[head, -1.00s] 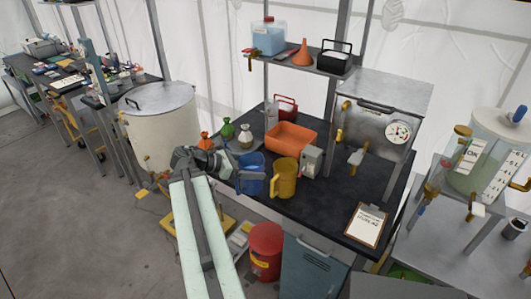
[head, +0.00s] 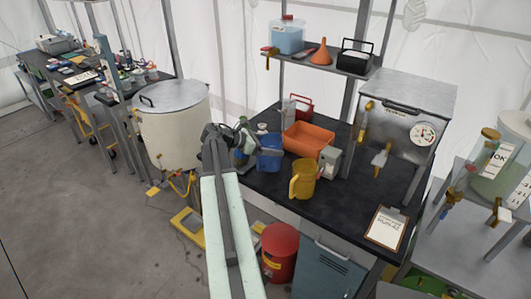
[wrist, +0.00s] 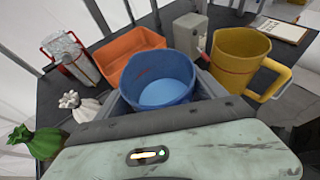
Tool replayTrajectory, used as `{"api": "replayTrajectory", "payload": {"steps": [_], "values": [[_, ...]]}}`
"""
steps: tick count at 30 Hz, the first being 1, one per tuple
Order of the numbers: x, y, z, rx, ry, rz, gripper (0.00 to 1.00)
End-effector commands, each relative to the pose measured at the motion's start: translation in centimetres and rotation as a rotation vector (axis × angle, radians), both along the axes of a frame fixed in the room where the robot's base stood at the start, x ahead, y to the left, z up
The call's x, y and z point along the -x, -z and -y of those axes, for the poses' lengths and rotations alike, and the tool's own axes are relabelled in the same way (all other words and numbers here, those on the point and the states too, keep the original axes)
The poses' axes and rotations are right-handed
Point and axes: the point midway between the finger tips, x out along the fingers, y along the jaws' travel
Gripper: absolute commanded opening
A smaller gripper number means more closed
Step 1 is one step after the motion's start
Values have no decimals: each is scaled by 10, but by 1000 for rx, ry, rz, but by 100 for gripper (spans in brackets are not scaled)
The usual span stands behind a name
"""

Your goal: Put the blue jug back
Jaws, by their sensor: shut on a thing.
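I cannot tell whether the blue jug's base touches the bench.
A grey box device (head: 329,162) stands right of the orange tray. Green (wrist: 42,142) and white (wrist: 78,105) tied sacks are close on the left in the wrist view. A big drum (head: 175,125) stands left of the bench. The bench front near the clipboard (head: 386,227) has bare room.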

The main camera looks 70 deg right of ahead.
Motion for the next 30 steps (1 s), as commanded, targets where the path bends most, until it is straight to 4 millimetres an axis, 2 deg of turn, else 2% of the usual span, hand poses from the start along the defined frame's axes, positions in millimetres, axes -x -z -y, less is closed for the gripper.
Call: {"api": "replayTrajectory", "payload": {"steps": [5,12,23,24,25,26,30], "values": [[-2,3,2,0,-4,-1,10],[0,39,2,0,-1,-1,10],[-5,39,0,1,-8,0,10],[-5,38,0,0,-8,0,88],[-5,37,0,0,-8,0,97],[-5,37,0,0,-8,0,100],[-5,37,0,0,-7,0,100]]}}
